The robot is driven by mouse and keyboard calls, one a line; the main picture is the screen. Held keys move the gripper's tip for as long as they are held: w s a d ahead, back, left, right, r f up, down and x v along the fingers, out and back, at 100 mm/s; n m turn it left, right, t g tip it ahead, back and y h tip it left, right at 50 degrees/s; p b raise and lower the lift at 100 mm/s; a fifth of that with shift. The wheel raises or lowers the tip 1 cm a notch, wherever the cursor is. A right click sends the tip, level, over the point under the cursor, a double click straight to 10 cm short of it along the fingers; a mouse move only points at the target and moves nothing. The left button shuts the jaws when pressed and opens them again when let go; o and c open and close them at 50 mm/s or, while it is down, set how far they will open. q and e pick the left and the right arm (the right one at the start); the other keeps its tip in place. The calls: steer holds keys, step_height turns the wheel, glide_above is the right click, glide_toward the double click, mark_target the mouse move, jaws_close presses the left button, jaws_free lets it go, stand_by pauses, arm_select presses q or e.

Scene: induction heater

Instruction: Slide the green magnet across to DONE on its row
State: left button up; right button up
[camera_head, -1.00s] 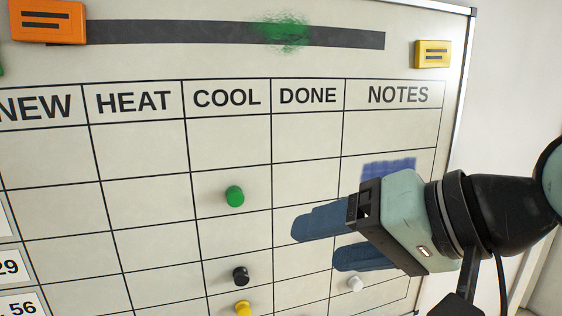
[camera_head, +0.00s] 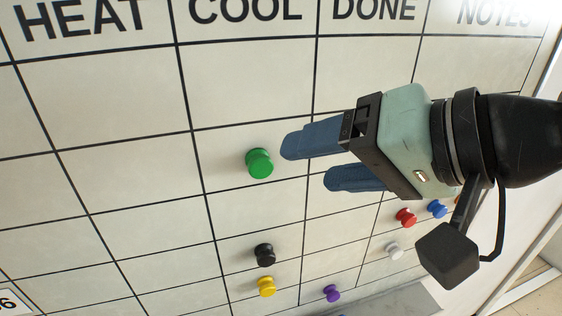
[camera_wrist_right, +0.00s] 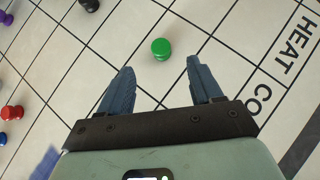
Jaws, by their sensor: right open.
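The green magnet (camera_head: 259,163) sits on the whiteboard in the COOL column, second row under the headings. The DONE heading (camera_head: 374,10) marks the column to its right. My right gripper (camera_head: 305,162) is open and empty, its blue fingers just right of the green magnet and pointing at it. In the right wrist view the green magnet (camera_wrist_right: 161,49) lies ahead of the fingertips, roughly between their lines, apart from both. The fingers hide part of the DONE cell on that row. My left gripper is not in view.
Below on the board are a black magnet (camera_head: 264,253), a yellow magnet (camera_head: 266,286) and a purple magnet (camera_head: 331,293). Red (camera_head: 406,217), blue (camera_head: 437,208) and white (camera_head: 393,250) magnets sit lower right, near my right arm. The cells left of the green magnet are bare.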

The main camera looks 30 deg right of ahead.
mark_target(262, 169)
steer(key=x, duration=0.9)
steer(key=shift+w+d+r, duration=0.1)
steer(key=c, duration=1.1)
steer(key=shift+s+d+r, duration=0.1)
steer(key=shift+s+d, duration=0.5)
steer(key=shift+d, duration=1.9)
steer(key=shift+s+d+r, duration=0.1)
steer(key=shift+s+d, duration=0.5)
steer(key=shift+d, duration=1.9)
steer(key=shift+s+d+r, duration=0.1)
steer(key=shift+s+d, duration=0.55)
steer(key=shift+d, duration=1.9)
steer(key=o, duration=1.1)
steer(key=shift+w+d+f, duration=0.1)
steer(key=shift+w, duration=0.05)
steer(key=shift+c, duration=0.2)
